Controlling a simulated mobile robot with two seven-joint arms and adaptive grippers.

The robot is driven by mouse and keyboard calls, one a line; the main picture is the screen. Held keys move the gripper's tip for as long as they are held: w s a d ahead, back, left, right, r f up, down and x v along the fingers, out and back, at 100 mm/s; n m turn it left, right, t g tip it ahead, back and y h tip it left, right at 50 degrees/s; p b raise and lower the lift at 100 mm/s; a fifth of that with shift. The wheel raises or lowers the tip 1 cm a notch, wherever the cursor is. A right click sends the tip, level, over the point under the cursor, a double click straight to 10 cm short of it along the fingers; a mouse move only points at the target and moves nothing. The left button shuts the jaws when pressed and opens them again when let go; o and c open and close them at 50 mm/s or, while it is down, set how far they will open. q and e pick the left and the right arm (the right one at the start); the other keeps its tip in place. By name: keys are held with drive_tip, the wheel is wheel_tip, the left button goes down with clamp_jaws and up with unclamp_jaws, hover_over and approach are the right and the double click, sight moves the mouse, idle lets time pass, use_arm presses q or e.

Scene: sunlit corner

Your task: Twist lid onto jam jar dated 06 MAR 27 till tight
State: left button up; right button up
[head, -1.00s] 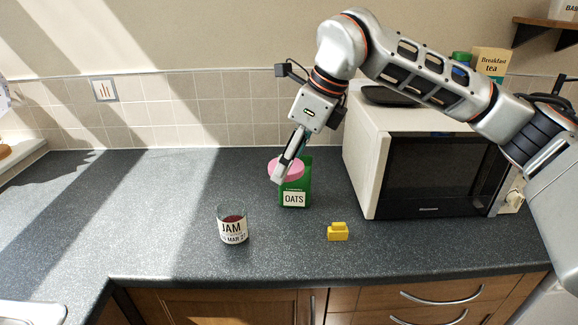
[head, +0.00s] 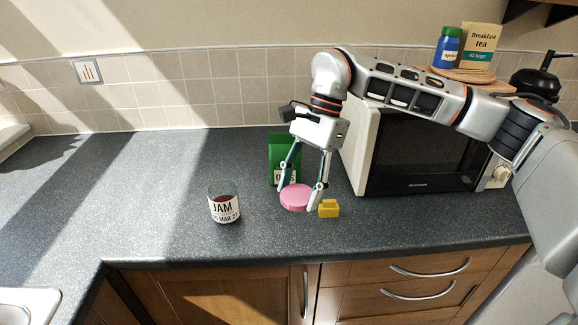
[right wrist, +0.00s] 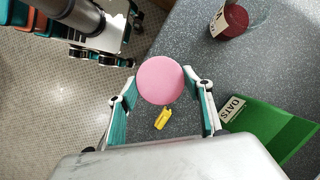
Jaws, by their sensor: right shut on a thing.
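The pink round lid (head: 296,198) is held roughly level between the fingertips of my right gripper (head: 302,200); it also shows in the right wrist view (right wrist: 160,80). The glass jam jar (head: 224,208) stands upright and uncovered on the worktop, left of the lid and apart from it. It has dark red jam inside and a white label reading "JAM" with "MAR 27" below; the day is hard to read. The jar is cut by the top edge of the right wrist view (right wrist: 240,18). Parts of my left arm show at that view's upper left, its jaws unclear.
A yellow block (head: 328,209) sits just right of the lid. A green oats box (head: 279,150) stands behind my right gripper, partly hidden. The microwave (head: 425,160) is to the right. The worktop (head: 150,190) left of the jar is clear.

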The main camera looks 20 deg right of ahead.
drive_tip(key=s+d+f+n+g+h, duration=0.1)
drive_tip(key=f+n, duration=0.1)
drive_tip(key=n, duration=0.2)
drive_tip(key=s+d+f+n+h, duration=0.1)
drive_tip(key=s+f+n, duration=0.1)
drive_tip(key=n, duration=0.2)
drive_tip(key=s+d+f+n+g+h, duration=0.1)
drive_tip(key=s+d+f+n, duration=0.1)
drive_tip(key=f+n, duration=0.1)
drive_tip(key=shift+s+d+f+n+g+h, duration=0.1)
drive_tip(key=shift+s+n+g+h, duration=0.1)
drive_tip(key=shift+n+g+h, duration=0.15)
drive_tip(key=shift+s+d+f+n+h, duration=0.2)
drive_tip(key=shift+s+f+n+h, duration=0.05)
drive_tip(key=shift+n, duration=0.3)
